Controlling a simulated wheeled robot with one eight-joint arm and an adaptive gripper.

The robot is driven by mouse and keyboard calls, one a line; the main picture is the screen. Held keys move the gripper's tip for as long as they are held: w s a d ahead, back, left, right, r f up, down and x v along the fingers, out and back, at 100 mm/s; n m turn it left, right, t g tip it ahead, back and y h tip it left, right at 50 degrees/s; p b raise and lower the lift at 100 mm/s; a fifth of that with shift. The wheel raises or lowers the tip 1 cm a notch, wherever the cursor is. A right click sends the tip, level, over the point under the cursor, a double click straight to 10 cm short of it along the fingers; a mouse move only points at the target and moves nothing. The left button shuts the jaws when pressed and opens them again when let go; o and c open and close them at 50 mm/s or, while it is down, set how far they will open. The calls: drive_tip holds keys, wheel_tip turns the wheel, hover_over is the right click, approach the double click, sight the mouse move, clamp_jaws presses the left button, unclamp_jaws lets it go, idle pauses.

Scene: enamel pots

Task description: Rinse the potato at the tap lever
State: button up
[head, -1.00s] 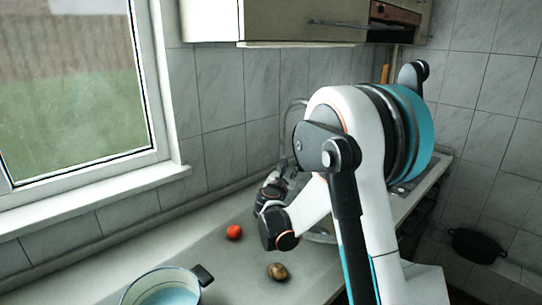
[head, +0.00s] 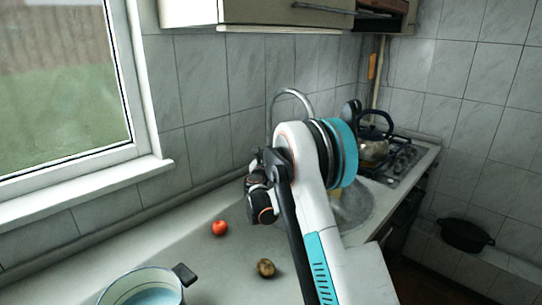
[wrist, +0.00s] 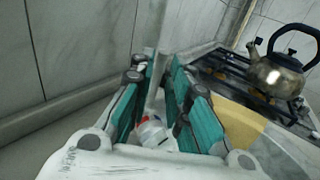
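The brown potato (head: 265,268) lies on the counter, right of a tomato and well apart from my gripper. The tap's tall curved spout (head: 290,92) rises behind my arm; its lower part is hidden there. In the wrist view, the grey tap pipe (wrist: 154,82) stands upright beyond my gripper (wrist: 163,85). A whitish part with a red mark (wrist: 150,131), perhaps the tap base or lever, shows between the teal fingers. The fingers are apart with nothing visibly held; I cannot tell whether they touch the tap. The sink basin (head: 357,207) is partly hidden by my arm.
A red tomato (head: 219,228) and a pot with bluish contents (head: 150,284) are on the counter. A kettle (head: 373,147) stands on the gas stove (head: 402,160). A black pot (head: 466,235) is at the right. The tiled wall and window border the counter's back.

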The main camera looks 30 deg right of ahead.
drive_tip(key=shift+b+x, duration=0.55)
drive_tip(key=shift+x, duration=1.75)
clamp_jaws()
